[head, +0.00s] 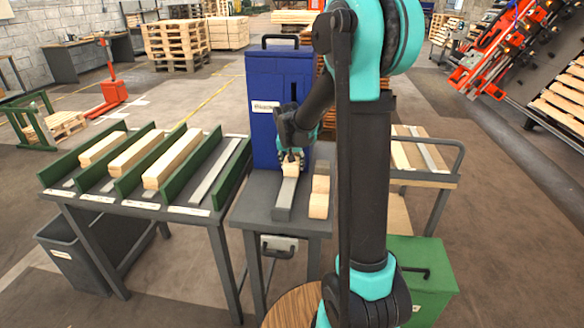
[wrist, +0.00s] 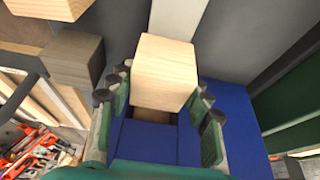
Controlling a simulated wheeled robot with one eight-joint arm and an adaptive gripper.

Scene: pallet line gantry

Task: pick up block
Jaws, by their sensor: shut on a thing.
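A pale wooden block (head: 291,169) is held in my gripper (head: 290,156) above the far end of a grey bar on the small dark table. Whether the block touches the bar is hard to tell. In the wrist view the block (wrist: 165,70) sits between the fingers of my gripper (wrist: 163,84), which press on its two sides; its top and one end face show. Another pale wooden piece (head: 319,197) lies on the table to the right of the bar, apart from my gripper.
The grey bar (head: 284,199) lies lengthwise on the dark table (head: 252,205). A blue cabinet (head: 268,80) stands close behind my gripper. At left, a table with green dividers (head: 215,175) holds several wooden pieces. A green box (head: 420,265) stands at the lower right.

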